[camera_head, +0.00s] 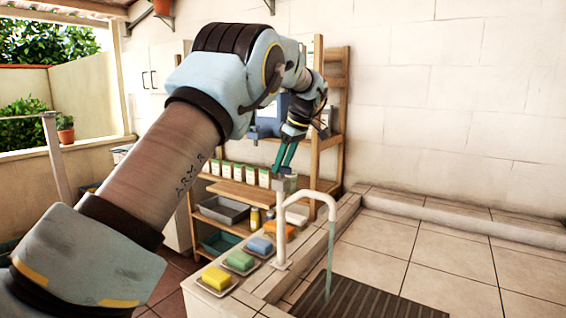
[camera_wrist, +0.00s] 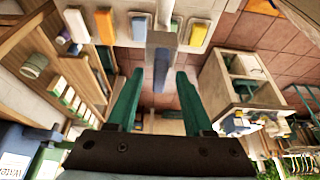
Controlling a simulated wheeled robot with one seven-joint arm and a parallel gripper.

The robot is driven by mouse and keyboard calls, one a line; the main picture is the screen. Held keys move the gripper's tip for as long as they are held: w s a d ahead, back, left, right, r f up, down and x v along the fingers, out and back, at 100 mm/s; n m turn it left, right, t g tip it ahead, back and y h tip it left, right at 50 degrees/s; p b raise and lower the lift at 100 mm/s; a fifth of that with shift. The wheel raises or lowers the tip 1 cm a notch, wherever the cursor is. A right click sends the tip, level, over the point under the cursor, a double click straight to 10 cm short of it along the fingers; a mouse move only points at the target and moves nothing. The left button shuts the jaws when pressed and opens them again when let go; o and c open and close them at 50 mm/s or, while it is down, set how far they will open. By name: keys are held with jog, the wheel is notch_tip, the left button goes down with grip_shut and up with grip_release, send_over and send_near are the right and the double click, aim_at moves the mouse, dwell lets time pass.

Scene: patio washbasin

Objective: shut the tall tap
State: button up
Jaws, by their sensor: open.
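The tall tap (camera_head: 281,235) is a white pipe that rises from the ledge and arches to the right. A thin bluish stream of water (camera_head: 329,262) falls from its spout to the slatted drain. A small grey handle (camera_head: 287,184) sits at its top. My gripper (camera_head: 282,170), with teal fingers, points down just above the handle. In the wrist view my gripper (camera_wrist: 160,75) is open, and the grey handle (camera_wrist: 164,58) shows in the gap between the fingertips. No contact can be made out.
A wooden shelf (camera_head: 245,193) with boxes and trays stands behind. The tiled floor right of the dark drain (camera_head: 375,300) is clear.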

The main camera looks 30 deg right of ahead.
jog(key=shift+c, duration=0.3)
grip_shut()
jog(key=shift+m+b, duration=0.3)
jog(key=shift+b, duration=0.05)
jog(key=m+b, duration=0.1)
jog(key=m+h+b, duration=0.1)
jog(key=m, duration=0.1)
jog(key=shift+a+f+m+t+h, duration=0.1)
jog(key=shift+a+m+t+h, duration=0.05)
jog(key=shift+m+t+h, duration=0.2)
jog(key=m+h, duration=0.1)
jog(key=m, duration=0.1)
jog(key=m+b, duration=0.1)
jog(key=m, duration=0.1)
jog(key=shift+a+m+h, duration=0.15)
jog(key=shift+m+h, duration=0.1)
jog(key=shift+h, duration=0.1)
jog(key=m, duration=0.2)
jog(key=m+g+h, duration=0.1)
jog(key=m, duration=0.1)
jog(key=shift+a+r+m+h, duration=0.1)
jog(key=shift+r+m+h, duration=0.1)
jog(key=shift+m+h, duration=0.1)
jog(key=shift+w+m+g+h+p, duration=0.1)
jog(key=shift+m+g+h+p, duration=0.3)
jog(key=shift+m, duration=0.7)
jog(key=shift+w+m+g+h+p, duration=0.15)
jog(key=shift+m+p, duration=0.4)
jog(key=shift+m, duration=0.55)
jog(key=shift+s, duration=0.1)
